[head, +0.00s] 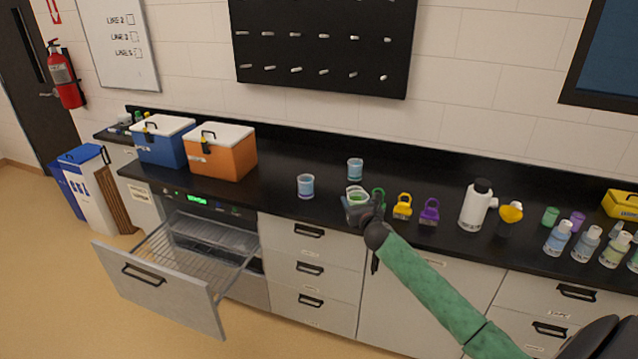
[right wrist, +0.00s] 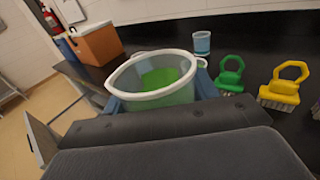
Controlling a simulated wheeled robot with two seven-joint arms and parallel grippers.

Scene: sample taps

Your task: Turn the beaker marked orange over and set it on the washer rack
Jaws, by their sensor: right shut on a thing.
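My right gripper (head: 362,212) is shut on a clear beaker (right wrist: 155,80) at the counter's front edge. Green shows inside or through this beaker, which is upright or slightly tilted in the right wrist view; I see no orange mark on it. Its rim also shows in the head view (head: 356,196). Two other clear beakers with bluish lower parts stand on the counter, one to the left (head: 306,187) and one behind (head: 355,169). No orange mark shows on them. The wire washer rack (head: 192,262) is pulled out at the left and looks empty. My left gripper is out of view.
Green (right wrist: 231,74), yellow (head: 402,206) and purple (head: 429,211) handled brushes stand right of the held beaker. A white bottle (head: 475,205) stands further right. Blue (head: 165,142) and orange (head: 220,153) coolers stand at the left. The open washer door (head: 160,295) juts out in front.

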